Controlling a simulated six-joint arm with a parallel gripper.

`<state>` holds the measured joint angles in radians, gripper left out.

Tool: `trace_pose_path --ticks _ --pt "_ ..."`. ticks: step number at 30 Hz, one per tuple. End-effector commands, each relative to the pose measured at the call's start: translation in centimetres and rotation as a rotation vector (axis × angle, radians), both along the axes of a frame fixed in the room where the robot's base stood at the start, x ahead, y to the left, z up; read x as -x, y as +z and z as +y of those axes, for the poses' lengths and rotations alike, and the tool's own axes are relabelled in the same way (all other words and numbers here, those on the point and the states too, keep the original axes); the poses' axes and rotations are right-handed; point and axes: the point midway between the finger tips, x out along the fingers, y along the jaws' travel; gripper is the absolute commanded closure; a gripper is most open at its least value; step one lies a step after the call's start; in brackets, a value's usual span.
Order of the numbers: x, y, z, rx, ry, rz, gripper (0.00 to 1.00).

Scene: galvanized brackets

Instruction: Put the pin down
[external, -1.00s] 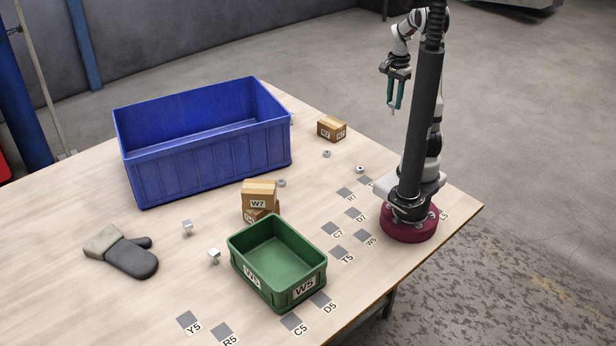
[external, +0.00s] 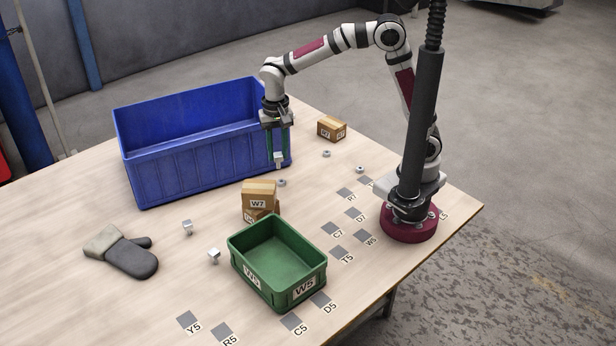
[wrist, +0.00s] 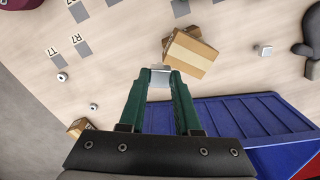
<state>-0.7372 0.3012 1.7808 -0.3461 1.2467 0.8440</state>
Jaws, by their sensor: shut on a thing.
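My gripper (external: 279,156) is shut on a light grey metal piece (external: 279,160), held above the table beside the near right corner of the blue bin. In the wrist view the piece (wrist: 159,79) shows a flat, shiny face between the green fingertips (wrist: 159,72). It looks more like a bracket than a pin, and I cannot tell its full shape. Two similar grey metal pieces lie on the table left of the green bin, one farther back (external: 187,227) and one nearer (external: 214,256).
The large blue bin (external: 210,170) stands close beside my gripper. Stacked cardboard boxes (external: 258,196) and the green bin (external: 279,280) stand nearer the camera. Small ring-shaped parts (external: 327,153) and another box (external: 332,128) lie right. A glove (external: 122,251) lies left. Labelled grey squares (external: 346,193) mark the table.

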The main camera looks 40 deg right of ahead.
Motion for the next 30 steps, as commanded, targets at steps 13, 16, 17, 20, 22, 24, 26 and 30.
trace_pose_path --ticks 13,16,17,20,22,24,26,30 --pt "15.0 -0.1 11.9 0.0 0.4 0.0 1.0" --pt "16.8 -0.1 12.6 0.0 0.439 0.0 1.0" --pt "17.3 -0.1 12.8 0.0 0.449 0.0 1.0" --pt "17.5 -1.7 12.8 0.005 0.454 0.003 1.0" --pt "17.5 -2.6 12.8 0.003 0.452 0.002 1.0" --pt "17.4 -3.9 12.8 0.005 0.453 0.003 1.0" --pt "17.4 -4.5 12.8 0.002 0.452 0.001 1.0" --pt "17.4 -7.2 12.7 0.005 0.453 0.003 1.0"
